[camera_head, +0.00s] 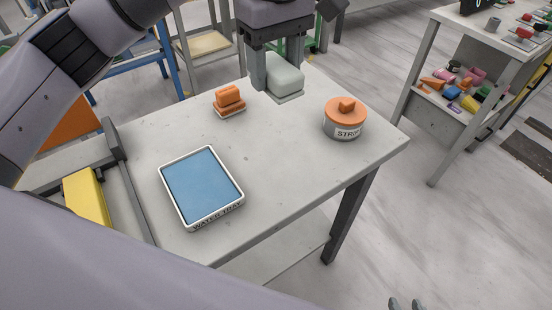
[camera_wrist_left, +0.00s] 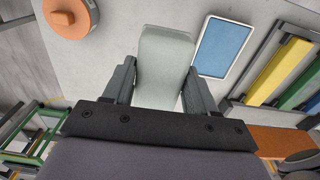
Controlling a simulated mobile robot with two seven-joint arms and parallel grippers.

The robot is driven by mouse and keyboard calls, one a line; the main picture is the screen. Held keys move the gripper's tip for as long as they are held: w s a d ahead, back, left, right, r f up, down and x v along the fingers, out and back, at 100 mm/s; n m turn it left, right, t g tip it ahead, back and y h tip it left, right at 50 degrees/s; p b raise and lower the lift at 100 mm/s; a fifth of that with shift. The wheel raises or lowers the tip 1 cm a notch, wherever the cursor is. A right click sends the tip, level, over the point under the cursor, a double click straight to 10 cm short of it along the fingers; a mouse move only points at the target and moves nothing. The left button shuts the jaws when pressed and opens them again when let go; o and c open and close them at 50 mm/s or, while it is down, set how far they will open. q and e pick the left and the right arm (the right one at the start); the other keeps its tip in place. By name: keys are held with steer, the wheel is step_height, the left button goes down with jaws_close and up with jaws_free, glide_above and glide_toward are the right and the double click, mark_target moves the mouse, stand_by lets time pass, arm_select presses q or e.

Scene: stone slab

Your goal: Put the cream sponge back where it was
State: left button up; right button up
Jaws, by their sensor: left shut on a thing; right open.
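My left gripper (camera_head: 280,77) is shut on a pale, grey-cream block, the cream sponge (camera_head: 286,76), over the far part of the stone slab table. In the left wrist view the sponge (camera_wrist_left: 165,58) sits between the two fingers (camera_wrist_left: 160,82) and reaches out past them. The fingers hide part of its sides, and I cannot tell whether its underside touches the slab. The tips of my right gripper (camera_head: 405,303) show at the bottom edge of the head view, apart and empty.
The blue water tray (camera_head: 201,188) lies at the near left of the slab (camera_head: 275,160). An orange block (camera_head: 229,101) is left of the sponge. A round orange-lidded tub (camera_head: 345,118) is to its right. A rack with a yellow bar (camera_head: 86,197) borders the left edge.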

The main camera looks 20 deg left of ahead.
arm_select(q)
steer(key=p, duration=0.2)
glide_toward(276, 163)
step_height(276, 163, down, 5)
steer(key=shift+f, duration=0.5)
steer(key=shift+f, duration=0.15)
steer(key=o, duration=1)
